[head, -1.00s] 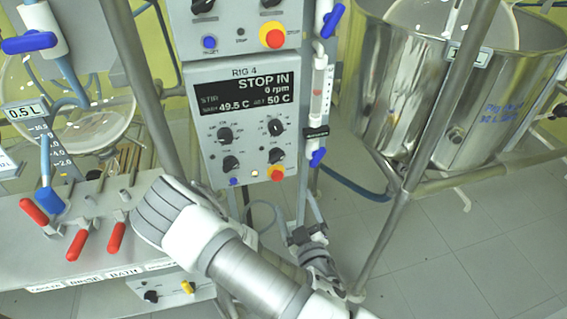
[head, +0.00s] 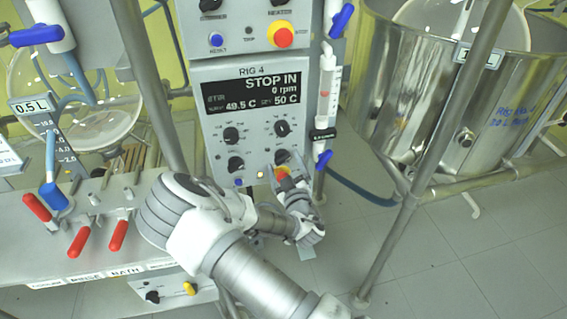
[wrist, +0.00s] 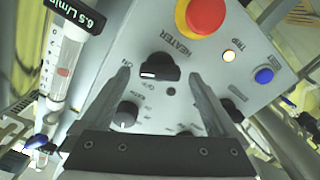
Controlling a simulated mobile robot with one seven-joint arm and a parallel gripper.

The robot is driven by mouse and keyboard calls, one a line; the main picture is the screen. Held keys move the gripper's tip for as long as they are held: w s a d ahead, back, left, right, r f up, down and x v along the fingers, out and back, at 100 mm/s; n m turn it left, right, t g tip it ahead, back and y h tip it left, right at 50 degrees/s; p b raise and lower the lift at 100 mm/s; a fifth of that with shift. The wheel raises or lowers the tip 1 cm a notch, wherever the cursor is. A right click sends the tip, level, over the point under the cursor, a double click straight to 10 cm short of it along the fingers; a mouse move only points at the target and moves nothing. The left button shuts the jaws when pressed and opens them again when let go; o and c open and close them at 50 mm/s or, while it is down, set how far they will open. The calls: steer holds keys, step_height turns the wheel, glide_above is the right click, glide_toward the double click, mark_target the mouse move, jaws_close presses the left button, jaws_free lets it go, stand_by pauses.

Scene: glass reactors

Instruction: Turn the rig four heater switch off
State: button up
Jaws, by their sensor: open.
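The rig 4 panel (head: 226,122) stands ahead in the head view; its display reads STOP IN, 0 rpm, 49.5 C and 50 C. In the wrist view, which shows the panel turned over, the black heater switch (wrist: 160,66) sits under the HEATER label. Its white mark points left in that view, toward small lettering. My gripper (wrist: 160,78) is open, its fingers on either side of the switch; contact is not clear. In the head view my gripper (head: 284,172) is at the panel's lower right, partly covering that area.
A red and yellow stop button (wrist: 204,14), a lit trip lamp (wrist: 229,55) and a blue button (wrist: 264,76) are close to the switch. A flow meter (head: 325,90) stands right of the panel. Red-handled valves (head: 118,236) and a metal post (head: 432,150) flank my arm.

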steer(key=shift+w+a, duration=0.15)
steer(key=shift+w, duration=0.45)
steer(key=c, duration=1.4)
